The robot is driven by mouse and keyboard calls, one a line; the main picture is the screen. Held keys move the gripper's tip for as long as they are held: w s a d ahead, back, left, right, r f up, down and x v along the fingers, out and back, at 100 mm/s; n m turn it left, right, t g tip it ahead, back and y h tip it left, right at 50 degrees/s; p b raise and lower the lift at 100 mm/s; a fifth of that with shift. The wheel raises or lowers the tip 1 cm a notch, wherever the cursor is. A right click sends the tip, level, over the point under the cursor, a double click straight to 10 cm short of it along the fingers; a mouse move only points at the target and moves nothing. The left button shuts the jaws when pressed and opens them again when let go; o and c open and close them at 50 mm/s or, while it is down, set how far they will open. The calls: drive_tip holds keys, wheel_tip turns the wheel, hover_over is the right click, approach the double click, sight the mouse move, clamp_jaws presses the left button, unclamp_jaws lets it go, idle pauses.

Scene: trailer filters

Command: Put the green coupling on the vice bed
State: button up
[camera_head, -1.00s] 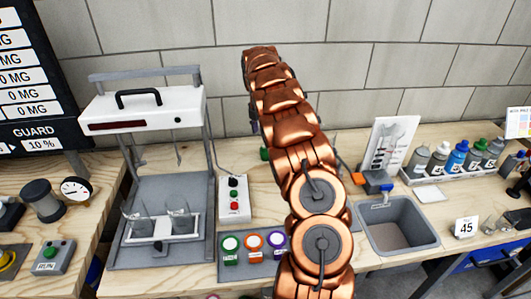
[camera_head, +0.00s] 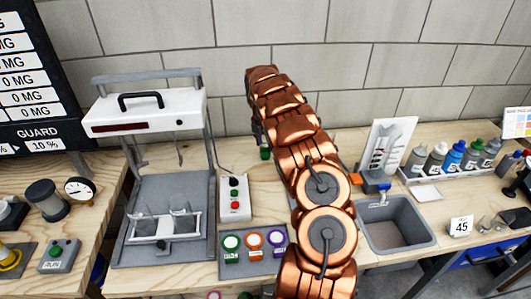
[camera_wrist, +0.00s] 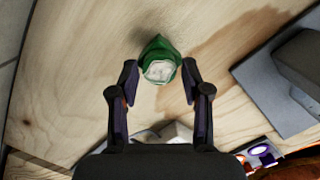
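The green coupling (camera_wrist: 157,48) stands on the wooden bench in the wrist view, with a pale round end facing the camera. It also shows as a small green patch (camera_head: 265,153) just left of my arm in the head view, partly hidden. My gripper (camera_wrist: 158,68) is open, with one finger on each side of the coupling near the fingertips. I cannot tell whether either finger touches it. A grey block on a grey plate (camera_wrist: 262,88) lies to the right in the wrist view; it may be the vice, but I cannot tell. My arm hides that part of the bench in the head view.
A grey press-like stand (camera_head: 165,200) and a button box (camera_head: 235,199) stand left of my arm. A panel with coloured rings (camera_head: 252,250) is at the front. A sink (camera_head: 397,224) and a bottle tray (camera_head: 450,172) are at the right.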

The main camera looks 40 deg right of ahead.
sight(265, 146)
clamp_jaws()
wheel_tip(265, 146, up, 18)
drive_tip(key=b, duration=0.2)
idle(1.0)
drive_tip(key=shift+r, duration=0.1)
